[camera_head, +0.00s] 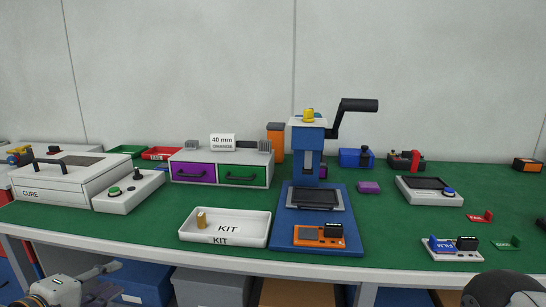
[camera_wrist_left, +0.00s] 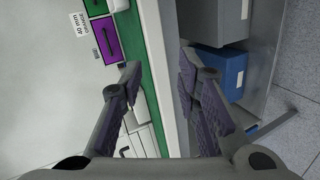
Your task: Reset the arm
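My left gripper (camera_head: 104,282) is at the lower left of the head view, in front of the bench's front edge and below its top. In the left wrist view its two dark fingers (camera_wrist_left: 158,95) stand wide apart with nothing between them, so it is open and empty. Part of my right arm (camera_head: 500,289) shows at the lower right corner; no right fingers are in sight. A blue press (camera_head: 307,143) stands mid-bench, with its black-handled lever (camera_head: 354,106) raised to the right. An orange part (camera_head: 319,237) lies on the front of its base.
The green bench (camera_head: 400,235) has a white front edge. Blue bins (camera_wrist_left: 232,72) sit under the bench.

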